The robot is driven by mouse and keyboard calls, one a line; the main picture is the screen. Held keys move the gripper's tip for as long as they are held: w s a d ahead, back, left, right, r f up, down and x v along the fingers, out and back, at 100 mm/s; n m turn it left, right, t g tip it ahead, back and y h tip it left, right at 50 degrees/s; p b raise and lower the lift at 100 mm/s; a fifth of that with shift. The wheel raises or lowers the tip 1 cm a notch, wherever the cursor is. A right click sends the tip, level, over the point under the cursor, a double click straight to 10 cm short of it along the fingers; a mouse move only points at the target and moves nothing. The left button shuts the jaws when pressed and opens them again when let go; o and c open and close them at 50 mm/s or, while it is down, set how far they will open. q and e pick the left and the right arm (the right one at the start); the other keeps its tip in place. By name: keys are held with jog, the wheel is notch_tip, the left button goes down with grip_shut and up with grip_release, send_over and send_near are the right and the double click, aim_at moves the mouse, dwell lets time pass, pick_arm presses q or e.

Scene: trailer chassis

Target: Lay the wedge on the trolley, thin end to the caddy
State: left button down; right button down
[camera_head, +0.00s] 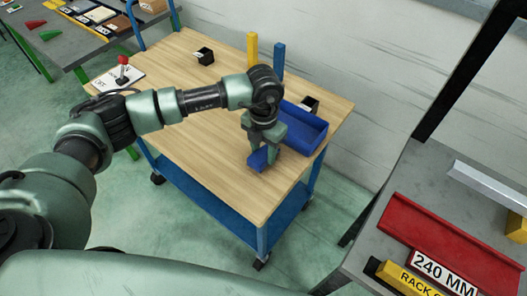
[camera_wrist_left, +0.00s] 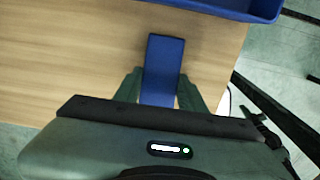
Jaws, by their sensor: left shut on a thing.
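A blue wedge (camera_head: 258,160) is between the fingers of my left gripper (camera_head: 264,150), which is shut on it over the right part of the trolley's wooden top (camera_head: 195,125). In the left wrist view the wedge (camera_wrist_left: 164,62) reaches out from between the fingers (camera_wrist_left: 160,97) towards the blue caddy (camera_wrist_left: 235,8), with a gap of bare wood between them. The caddy (camera_head: 306,139) stands on the trolley at its right edge, just beyond the gripper. I cannot tell whether the wedge touches the top or which end is thin. My right gripper is out of view.
A grey bench with a red tray (camera_head: 440,240) is at right. The trolley's front is clear.

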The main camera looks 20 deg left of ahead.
pick_arm(q)
jog(key=shift+f, duration=0.65)
jog(key=shift+f, duration=0.15)
jog(key=c, duration=0.8)
grip_release()
jog(key=shift+c, duration=0.2)
